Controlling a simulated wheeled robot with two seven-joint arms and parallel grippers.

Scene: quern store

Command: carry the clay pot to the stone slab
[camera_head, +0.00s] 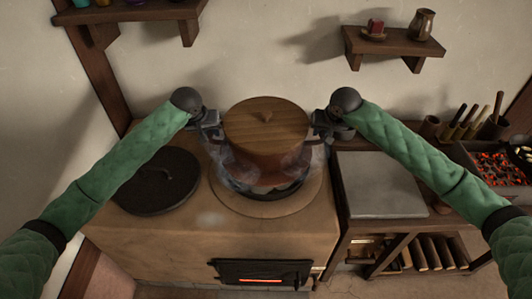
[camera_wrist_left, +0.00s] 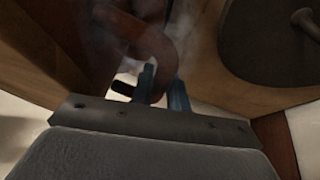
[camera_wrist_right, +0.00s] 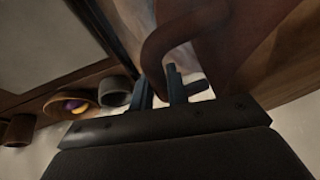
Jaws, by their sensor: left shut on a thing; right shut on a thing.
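The clay pot (camera_head: 266,160) is reddish brown with a round wooden lid (camera_head: 266,122). In the head view it is at the stove's round opening, with steam or smoke around its base; I cannot tell whether it touches the stove. My left gripper (camera_head: 216,126) is shut on the pot's left handle (camera_wrist_left: 150,40). My right gripper (camera_head: 318,126) is shut on the right handle (camera_wrist_right: 165,45). The stone slab (camera_head: 380,184) is a grey square on a wooden stand to the right of the stove, and its top is bare.
The clay stove (camera_head: 190,240) bears a dark round lid (camera_head: 158,182) at left and has a glowing fire door (camera_head: 262,272) in front. A wall shelf (camera_head: 392,46) hangs above the slab. A tray of embers (camera_head: 497,168) and tool holders stand at right.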

